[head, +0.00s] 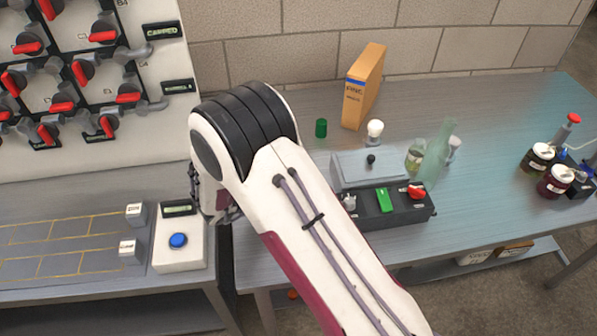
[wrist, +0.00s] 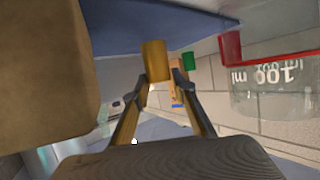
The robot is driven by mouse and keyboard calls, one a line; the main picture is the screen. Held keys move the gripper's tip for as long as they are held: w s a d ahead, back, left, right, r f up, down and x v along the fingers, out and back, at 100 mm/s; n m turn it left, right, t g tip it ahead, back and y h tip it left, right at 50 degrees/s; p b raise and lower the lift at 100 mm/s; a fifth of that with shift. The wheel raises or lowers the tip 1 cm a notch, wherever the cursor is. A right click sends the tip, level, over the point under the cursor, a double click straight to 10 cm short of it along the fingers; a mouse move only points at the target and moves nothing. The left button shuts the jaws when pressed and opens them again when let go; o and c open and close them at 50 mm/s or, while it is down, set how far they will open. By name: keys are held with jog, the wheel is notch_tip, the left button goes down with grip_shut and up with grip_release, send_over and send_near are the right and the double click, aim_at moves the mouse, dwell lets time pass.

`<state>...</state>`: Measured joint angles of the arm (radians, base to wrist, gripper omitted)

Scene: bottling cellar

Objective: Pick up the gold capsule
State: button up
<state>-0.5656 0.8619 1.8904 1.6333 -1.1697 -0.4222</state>
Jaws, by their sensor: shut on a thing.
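The gold capsule (wrist: 156,60) is in the middle of the wrist view, a small gold cylinder between the fingertips. My gripper (wrist: 162,82) is shut on it, with one finger on each side. The wrist view is upside down, with the bench top (wrist: 130,20) along its upper edge. I cannot tell whether the capsule touches the bench or is just clear of it. In the head view my arm hides the capsule and most of my gripper.
A green capsule (wrist: 188,61), also in the head view (head: 321,128), and a red piece (wrist: 231,46) are nearby. A marked glass vessel (wrist: 270,95) is close at right; a large brown blurred thing (wrist: 45,70) is at left. A cardboard box (head: 362,88) stands by the wall.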

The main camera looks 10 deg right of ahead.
jog(key=shift+r, duration=5)
